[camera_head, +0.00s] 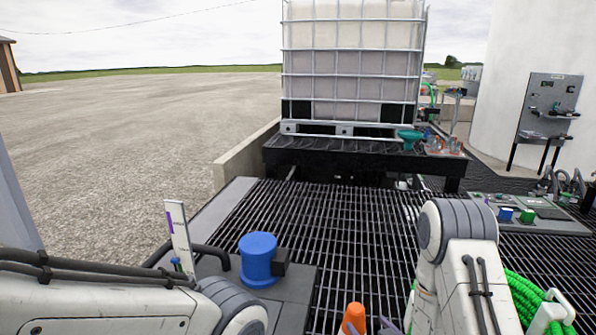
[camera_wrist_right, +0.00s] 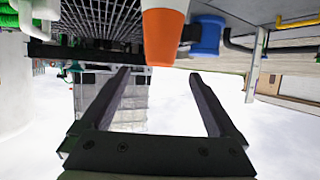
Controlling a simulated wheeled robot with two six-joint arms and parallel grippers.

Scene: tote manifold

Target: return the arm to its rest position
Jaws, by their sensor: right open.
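My right arm (camera_head: 455,260) comes up from the lower right of the head view, its elbow over the grating. My right gripper (camera_wrist_right: 158,76) shows clearly in the right wrist view, where its two dark fingers are wide apart with nothing between them. That view looks upside down, toward the caged tank (camera_wrist_right: 135,105) and the sky. My left arm (camera_head: 110,305) crosses the lower left of the head view; its gripper is not seen.
An orange piece (camera_head: 354,319), orange and white in the wrist view (camera_wrist_right: 165,35), is near my right gripper. A blue cylinder (camera_head: 258,258) stands on a dark plate. A green hose (camera_head: 525,300) lies right of my right arm. Grating (camera_head: 345,215) spans the middle.

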